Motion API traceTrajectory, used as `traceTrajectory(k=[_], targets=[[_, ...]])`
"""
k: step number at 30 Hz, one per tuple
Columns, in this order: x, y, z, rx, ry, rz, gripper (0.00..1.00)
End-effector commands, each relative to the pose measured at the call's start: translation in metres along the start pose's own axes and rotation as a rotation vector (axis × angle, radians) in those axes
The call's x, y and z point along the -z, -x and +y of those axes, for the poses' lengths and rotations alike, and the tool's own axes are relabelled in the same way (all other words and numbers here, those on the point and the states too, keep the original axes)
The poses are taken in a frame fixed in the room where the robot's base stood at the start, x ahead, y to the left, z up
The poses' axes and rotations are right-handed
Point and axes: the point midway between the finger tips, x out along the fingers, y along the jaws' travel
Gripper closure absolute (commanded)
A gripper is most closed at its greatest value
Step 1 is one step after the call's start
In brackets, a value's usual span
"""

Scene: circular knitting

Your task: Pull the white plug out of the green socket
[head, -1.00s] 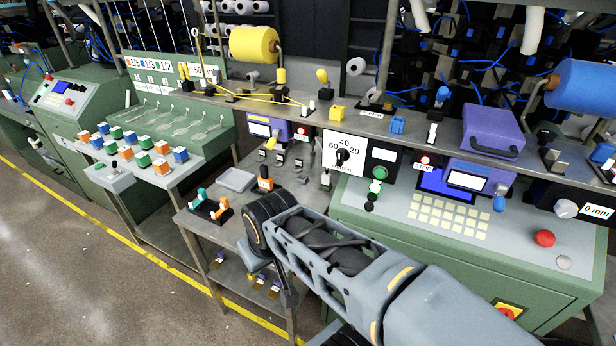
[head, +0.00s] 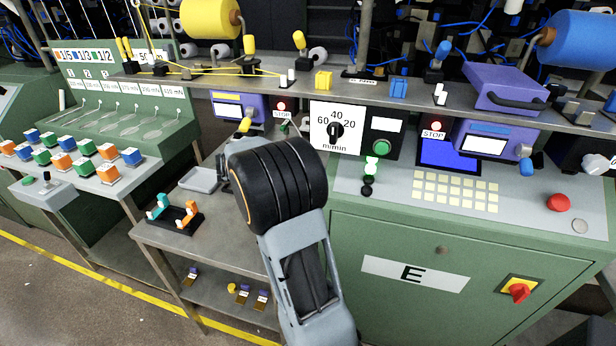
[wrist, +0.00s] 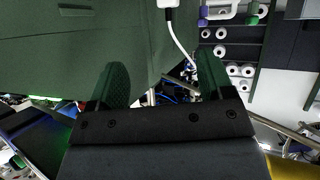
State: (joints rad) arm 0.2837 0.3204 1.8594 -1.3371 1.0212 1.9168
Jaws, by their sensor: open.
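In the wrist view a small white plug-like block (wrist: 167,4) shows at the top edge, partly cut off. I cannot make out the green socket there. My gripper (wrist: 162,80) is open, with its two fingers wide apart and nothing between them. The block lies ahead of the fingers, apart from them. In the head view my own arm hides the gripper, and I cannot make out the plug or socket.
A shelf (head: 360,95) with switches and yarn cones crosses above. A small table (head: 165,235) holds a grey tray (head: 199,180) and a black rack (head: 172,219).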

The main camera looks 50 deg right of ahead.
Motion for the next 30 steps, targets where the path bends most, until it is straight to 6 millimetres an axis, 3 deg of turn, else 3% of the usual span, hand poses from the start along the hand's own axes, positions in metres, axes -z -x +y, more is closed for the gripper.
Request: traceTrajectory(k=[4,15,30], targets=[[0.0,-0.026,-0.011,-0.004,-0.076,0.065,0.26],[0.008,-0.09,-0.012,-0.002,-0.106,0.087,0.26],[0.013,-0.134,-0.012,-0.002,-0.103,0.086,0.26]])
